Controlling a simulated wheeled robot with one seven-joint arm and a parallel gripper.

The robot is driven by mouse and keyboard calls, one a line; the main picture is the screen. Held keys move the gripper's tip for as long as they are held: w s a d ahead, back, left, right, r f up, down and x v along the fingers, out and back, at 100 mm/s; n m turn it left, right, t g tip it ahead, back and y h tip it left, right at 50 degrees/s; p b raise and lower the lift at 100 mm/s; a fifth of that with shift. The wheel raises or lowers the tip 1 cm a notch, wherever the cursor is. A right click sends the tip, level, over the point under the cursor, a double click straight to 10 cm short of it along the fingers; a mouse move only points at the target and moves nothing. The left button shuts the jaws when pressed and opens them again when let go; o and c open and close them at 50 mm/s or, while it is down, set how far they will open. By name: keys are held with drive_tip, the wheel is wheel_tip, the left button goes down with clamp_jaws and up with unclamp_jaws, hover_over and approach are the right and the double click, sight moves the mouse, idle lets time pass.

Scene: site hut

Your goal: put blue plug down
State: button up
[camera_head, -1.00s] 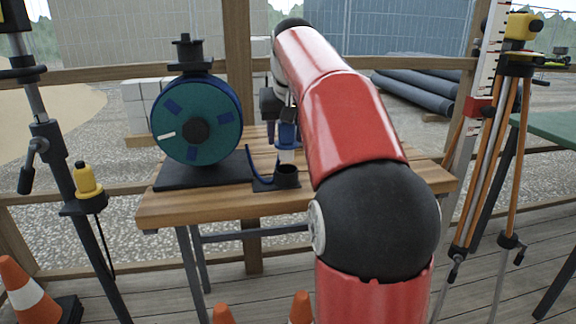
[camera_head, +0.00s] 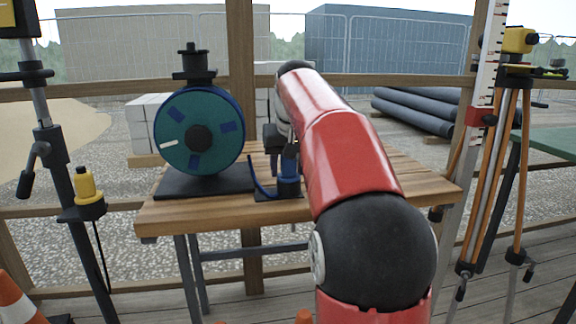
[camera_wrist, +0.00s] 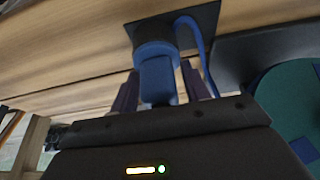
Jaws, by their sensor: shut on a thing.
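The blue plug (camera_head: 289,170) is upright at the small dark holder (camera_head: 266,192) on the wooden table. In the wrist view the blue plug (camera_wrist: 157,80) is between the two fingers of my gripper (camera_wrist: 158,92), which is shut on it. The plug's far end meets the holder's round cup (camera_wrist: 156,52); how deep it sits in it cannot be told. A blue curved strip (camera_wrist: 196,50) rises beside the cup from the dark base plate (camera_wrist: 205,18). In the head view my red arm partly hides my gripper (camera_head: 285,150).
A teal reel (camera_head: 199,130) on a dark base stands just left of the holder. The wooden table (camera_head: 400,185) has bare room to the right. A post with a yellow-topped device (camera_head: 86,186) stands left, and a tripod (camera_head: 500,150) stands right.

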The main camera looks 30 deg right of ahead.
drive_tip(key=o, duration=1.1)
drive_tip(key=shift+r+p, duration=0.35)
drive_tip(key=shift+r, duration=0.2)
drive_tip(key=p+v, duration=0.2)
drive_tip(key=v, duration=0.9)
drive_tip(key=shift+s+r+p, duration=0.2)
drive_tip(key=shift+s+p, duration=0.05)
drive_tip(key=shift+p, duration=0.15)
drive_tip(key=s+a+f+n, duration=0.1)
drive_tip(key=s+a+f, duration=0.4)
drive_tip(key=s+f, duration=0.2)
drive_tip(key=s+a+f+n+t, duration=0.1)
drive_tip(key=s+a+f, duration=0.3)
drive_tip(key=s+f, duration=0.4)
drive_tip(key=s+a+f+n+y, duration=0.1)
drive_tip(key=s+a+f, duration=0.4)
drive_tip(key=s+f, duration=0.3)
wheel_tip(320, 180, down, 3)
drive_tip(key=shift+a+f, duration=0.2)
drive_tip(key=shift+a, duration=0.15)
